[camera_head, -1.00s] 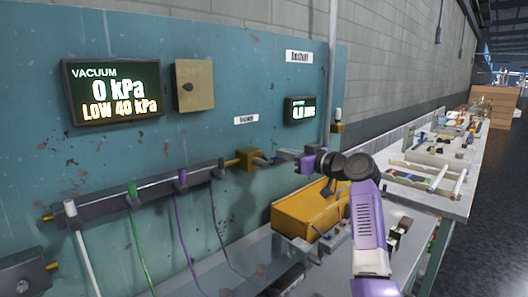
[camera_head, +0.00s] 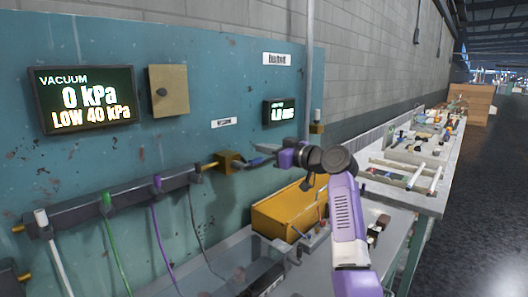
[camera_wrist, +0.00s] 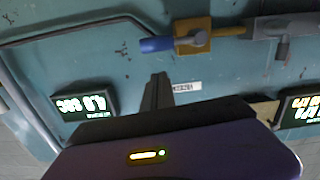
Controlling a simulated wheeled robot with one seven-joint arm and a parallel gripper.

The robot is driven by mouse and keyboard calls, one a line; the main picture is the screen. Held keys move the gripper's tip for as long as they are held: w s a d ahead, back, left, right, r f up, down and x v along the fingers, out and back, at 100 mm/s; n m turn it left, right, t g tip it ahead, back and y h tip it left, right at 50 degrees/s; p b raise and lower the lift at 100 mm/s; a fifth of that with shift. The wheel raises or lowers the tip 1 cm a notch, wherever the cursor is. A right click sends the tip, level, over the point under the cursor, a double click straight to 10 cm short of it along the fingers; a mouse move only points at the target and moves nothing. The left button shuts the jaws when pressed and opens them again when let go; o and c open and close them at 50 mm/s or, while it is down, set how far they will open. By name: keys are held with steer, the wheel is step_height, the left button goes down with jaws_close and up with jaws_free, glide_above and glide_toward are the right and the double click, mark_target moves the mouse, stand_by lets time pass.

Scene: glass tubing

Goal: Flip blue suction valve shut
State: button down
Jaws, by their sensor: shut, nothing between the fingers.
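The blue valve handle (camera_wrist: 158,44) sticks out from the brass valve body (camera_wrist: 193,36), in line with the pipe, in the upside-down wrist view. In the head view the valve body (camera_head: 228,162) sits at the right end of the dark manifold, and the handle (camera_head: 255,161) is small and partly hidden near my fingers. My gripper (camera_wrist: 160,76) is shut and empty. Its dark fingertips are close to the handle, just below it in the wrist picture; I cannot tell whether they touch. The head view shows my gripper (camera_head: 262,148) to the right of the valve body.
The vacuum display (camera_head: 85,99) reads 0 kPa, LOW 40 kPa. A beige box (camera_head: 169,91) and a smaller display (camera_head: 279,111) are on the teal panel. Coloured tubes hang from the manifold (camera_head: 130,192). A yellow bin (camera_head: 290,211) stands below my arm. The cluttered bench (camera_head: 400,202) extends right.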

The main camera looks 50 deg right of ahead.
steer(key=s+r+b, duration=0.1)
steer(key=s+b, duration=0.1)
steer(key=s, duration=0.8)
steer(key=shift+d+r, duration=0.15)
steer(key=shift+r, duration=0.2)
steer(key=shift+s, duration=0.1)
